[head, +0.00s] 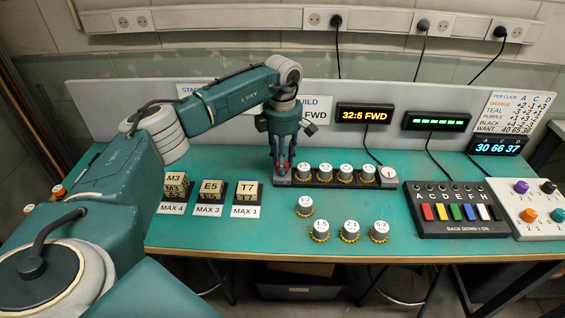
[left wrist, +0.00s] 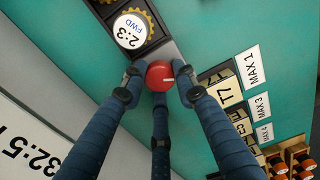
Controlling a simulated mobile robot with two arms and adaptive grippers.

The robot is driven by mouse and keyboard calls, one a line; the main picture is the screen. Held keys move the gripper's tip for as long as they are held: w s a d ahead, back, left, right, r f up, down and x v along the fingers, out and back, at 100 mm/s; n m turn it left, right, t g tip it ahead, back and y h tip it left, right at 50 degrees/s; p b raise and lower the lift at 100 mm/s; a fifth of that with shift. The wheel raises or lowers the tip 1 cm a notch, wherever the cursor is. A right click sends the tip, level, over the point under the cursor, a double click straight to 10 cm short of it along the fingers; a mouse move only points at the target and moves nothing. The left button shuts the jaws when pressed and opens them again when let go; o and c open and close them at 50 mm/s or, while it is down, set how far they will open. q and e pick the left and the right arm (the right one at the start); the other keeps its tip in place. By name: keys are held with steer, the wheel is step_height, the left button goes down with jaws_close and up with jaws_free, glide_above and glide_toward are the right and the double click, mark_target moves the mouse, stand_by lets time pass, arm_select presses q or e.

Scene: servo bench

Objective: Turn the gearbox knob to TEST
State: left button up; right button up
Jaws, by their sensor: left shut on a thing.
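The red gearbox knob (left wrist: 159,75) sits at the left end of the dark gear rail (head: 328,184). In the left wrist view a short white mark shows on its face, toward the picture's right. No TEST marking can be read near it. My left gripper (head: 283,168) points down over that end of the rail. Its fingers are closed around the knob, hiding most of it in the head view. My right gripper is not in view.
A display (head: 364,115) reads 32:5 FWD. Loose gears (head: 349,231) lie in front. A switch box (head: 452,208) and a colored-knob panel (head: 532,205) stand right.

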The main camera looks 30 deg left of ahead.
arm_select(q)
steer(key=m, duration=0.3)
steer(key=shift+w+r+m+b, duration=0.15)
steer(key=shift+m+b, duration=0.15)
steer(key=shift+b, duration=0.05)
steer(key=shift+m, duration=1.5)
steer(key=shift+r, duration=0.1)
steer(key=o, duration=0.7)
steer(key=shift+o, duration=0.8)
